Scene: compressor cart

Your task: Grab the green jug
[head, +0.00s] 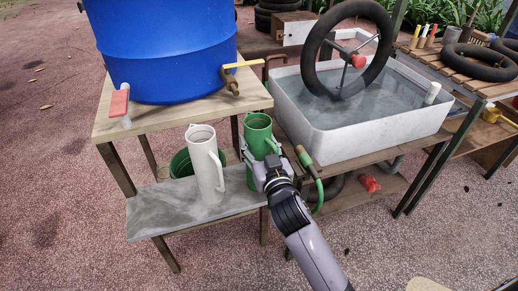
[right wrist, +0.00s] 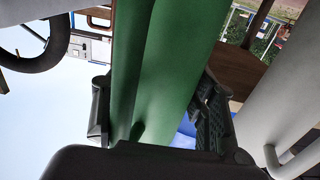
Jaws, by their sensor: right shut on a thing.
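The green jug (head: 258,132) stands upright on the low grey shelf, under the front edge of the barrel table. My right gripper (head: 262,160) is shut on the green jug, with fingers on either side of its body. In the right wrist view the jug's green wall (right wrist: 165,75) fills the middle, between the two dark finger pads. The base of the jug is partly hidden by the gripper in the head view. My left gripper is not in view.
A white jug (head: 205,165) stands just left of the green jug; it also shows in the right wrist view (right wrist: 285,90). A green bucket (head: 182,164) is behind it. A blue barrel (head: 165,50) stands above on the wooden table. A water basin (head: 370,135) with a wheel is at right.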

